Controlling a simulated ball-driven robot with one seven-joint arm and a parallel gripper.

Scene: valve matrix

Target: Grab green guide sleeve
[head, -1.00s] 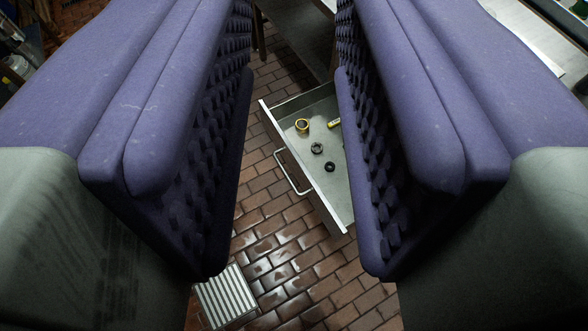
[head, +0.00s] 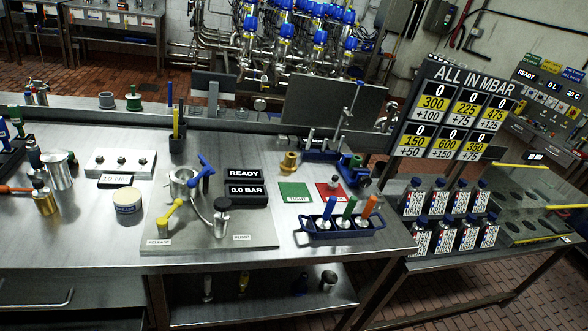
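A small green flanged piece (head: 133,99), which looks like the green guide sleeve, stands upright on the raised back ledge of the steel bench, left of centre. A similar grey piece (head: 106,100) stands just left of it. A brass sleeve-like piece (head: 289,162) stands on the bench right of centre. My gripper is not in view now, so its state and distance from the green piece do not show.
On the steel bench (head: 100,230) are a plate with blue and yellow levers (head: 200,225), a blue rack (head: 340,226) with coloured handles and a white block (head: 120,163). A pressure board (head: 455,115) and several bottles (head: 430,197) stand right. Bare bench lies front left.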

